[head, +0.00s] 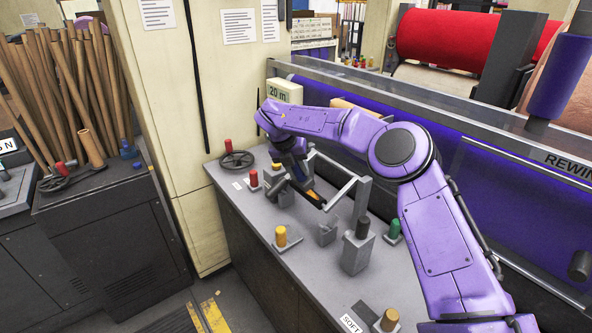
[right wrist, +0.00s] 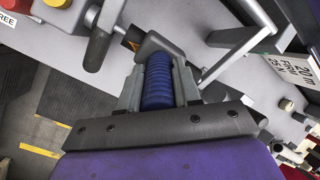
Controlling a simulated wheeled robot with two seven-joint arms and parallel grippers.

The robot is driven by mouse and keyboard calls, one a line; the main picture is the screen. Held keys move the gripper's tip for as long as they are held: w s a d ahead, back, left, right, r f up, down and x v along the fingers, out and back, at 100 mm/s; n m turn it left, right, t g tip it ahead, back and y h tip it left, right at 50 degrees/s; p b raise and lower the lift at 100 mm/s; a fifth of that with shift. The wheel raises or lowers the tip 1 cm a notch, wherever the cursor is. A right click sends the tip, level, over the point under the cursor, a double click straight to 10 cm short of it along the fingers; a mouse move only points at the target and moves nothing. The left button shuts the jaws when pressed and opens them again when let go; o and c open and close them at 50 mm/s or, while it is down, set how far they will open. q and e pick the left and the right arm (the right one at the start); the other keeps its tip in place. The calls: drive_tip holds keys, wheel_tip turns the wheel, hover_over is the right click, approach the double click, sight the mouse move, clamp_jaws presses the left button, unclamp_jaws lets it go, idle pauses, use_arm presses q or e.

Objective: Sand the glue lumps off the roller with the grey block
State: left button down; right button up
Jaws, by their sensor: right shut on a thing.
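My right gripper (head: 303,184) hangs low over the grey bench top in the head view. In the right wrist view my right gripper (right wrist: 158,82) is shut on a blue ribbed grip, which seems joined to a grey block (right wrist: 160,44) just beyond the fingertips. In the head view the block is small and mostly hidden by the gripper. A long blue roller (head: 425,150) lies behind the bench, under a rail, apart from the gripper. I cannot make out glue lumps on it. My left gripper is not in view.
The bench (head: 240,196) carries several red, yellow, black and green knobs and a handwheel (head: 237,158). A grey bar frame (head: 345,190) stands close to the right of the gripper. A beige cabinet (head: 185,110) stands at the left. A red roll (head: 450,38) lies at the back.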

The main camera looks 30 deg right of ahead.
drive_tip(key=shift+s+f+b, duration=0.15)
drive_tip(key=shift+s+b, duration=0.1)
drive_tip(key=shift+b, duration=0.25)
drive_tip(key=shift+s+d+b, duration=0.1)
drive_tip(key=shift+s+b, duration=0.9)
drive_tip(key=shift+s, duration=0.35)
drive_tip(key=s+b, duration=0.2)
drive_tip(key=s, duration=0.1)
drive_tip(key=shift+s+d, duration=0.15)
